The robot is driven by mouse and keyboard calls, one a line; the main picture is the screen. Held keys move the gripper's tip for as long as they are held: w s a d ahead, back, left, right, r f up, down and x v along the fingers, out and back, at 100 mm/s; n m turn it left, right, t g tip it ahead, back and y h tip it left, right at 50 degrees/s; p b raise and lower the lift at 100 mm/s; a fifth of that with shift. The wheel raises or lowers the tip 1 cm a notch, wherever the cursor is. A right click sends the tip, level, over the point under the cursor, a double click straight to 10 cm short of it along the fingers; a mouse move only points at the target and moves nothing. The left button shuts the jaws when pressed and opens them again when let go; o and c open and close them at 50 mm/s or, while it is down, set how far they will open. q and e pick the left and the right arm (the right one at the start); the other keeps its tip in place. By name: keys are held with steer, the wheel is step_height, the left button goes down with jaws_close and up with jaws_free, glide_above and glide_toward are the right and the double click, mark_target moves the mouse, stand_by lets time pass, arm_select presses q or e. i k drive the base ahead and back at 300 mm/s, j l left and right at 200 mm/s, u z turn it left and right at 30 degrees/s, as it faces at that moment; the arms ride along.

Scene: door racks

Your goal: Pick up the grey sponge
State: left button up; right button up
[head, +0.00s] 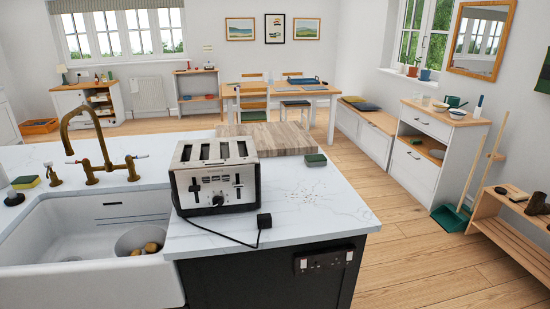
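A small dark grey-green block (316,160), which looks like a sponge, lies on the white marble counter (330,205), to the right of the toaster and by the right front corner of the wooden board. It is too small to be sure of its exact colour. Another sponge (25,182), yellow with a dark green top, lies at the left by the sink. Neither of my grippers shows in the head view.
A steel toaster (215,178) with a black cord and plug (264,220) stands on the counter. A wooden board (272,137) lies behind it. The white sink (70,240) with a brass tap (90,150) is at left.

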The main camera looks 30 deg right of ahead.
mark_target(317, 160)
steer(key=l+u, duration=0.25)
steer(key=l, duration=0.4)
steer(key=l+u, duration=0.2)
steer(key=l, duration=0.5)
steer(key=l+u, duration=0.25)
steer(key=l, duration=0.4)
steer(key=k+l+u, duration=0.2)
steer(key=l, duration=0.45)
steer(key=i, duration=0.05)
